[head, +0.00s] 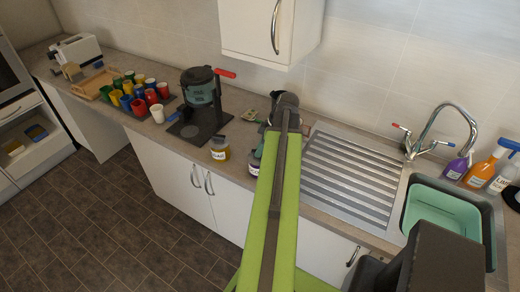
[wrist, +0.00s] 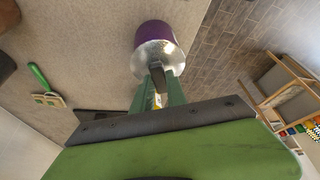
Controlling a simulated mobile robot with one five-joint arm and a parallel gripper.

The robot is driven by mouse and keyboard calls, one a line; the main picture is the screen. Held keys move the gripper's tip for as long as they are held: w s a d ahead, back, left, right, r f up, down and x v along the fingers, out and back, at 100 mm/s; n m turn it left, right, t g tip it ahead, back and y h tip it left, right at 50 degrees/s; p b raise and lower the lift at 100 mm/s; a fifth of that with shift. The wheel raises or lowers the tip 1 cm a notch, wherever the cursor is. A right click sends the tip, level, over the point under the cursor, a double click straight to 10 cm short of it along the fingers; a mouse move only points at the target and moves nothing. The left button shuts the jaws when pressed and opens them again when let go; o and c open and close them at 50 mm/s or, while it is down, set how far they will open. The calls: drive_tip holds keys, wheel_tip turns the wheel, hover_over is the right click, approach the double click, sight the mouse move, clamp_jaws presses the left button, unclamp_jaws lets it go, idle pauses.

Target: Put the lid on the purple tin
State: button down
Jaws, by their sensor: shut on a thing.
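The purple tin (wrist: 153,30) is at the top of the wrist view, on the worktop near its front edge. In the head view the tin (head: 254,166) is partly hidden behind my arm, with a pale label showing. A shiny silver lid (wrist: 150,53) is at the tin's mouth in the wrist view. My gripper (wrist: 157,76) is shut on the lid, its fingertips at the lid's near side. I cannot tell whether the lid is seated or just above the rim. My arm hides the jaws in the head view.
A yellow labelled jar (head: 219,148) stands left of the tin. A coffee machine (head: 200,100) and several coloured cups (head: 140,92) are farther left. The steel drainer (head: 350,175) and sink lie right. A green-handled brush (wrist: 40,80) shows in the wrist view.

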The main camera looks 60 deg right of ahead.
drive_tip(key=c, duration=1.3)
unclamp_jaws()
drive_tip(key=shift+o, duration=0.2)
drive_tip(key=p+v, duration=1.6)
drive_tip(key=v, duration=0.1)
drive_tip(key=shift+s+r, duration=0.15)
drive_tip(key=shift+s, duration=0.05)
drive_tip(key=shift+d, duration=0.1)
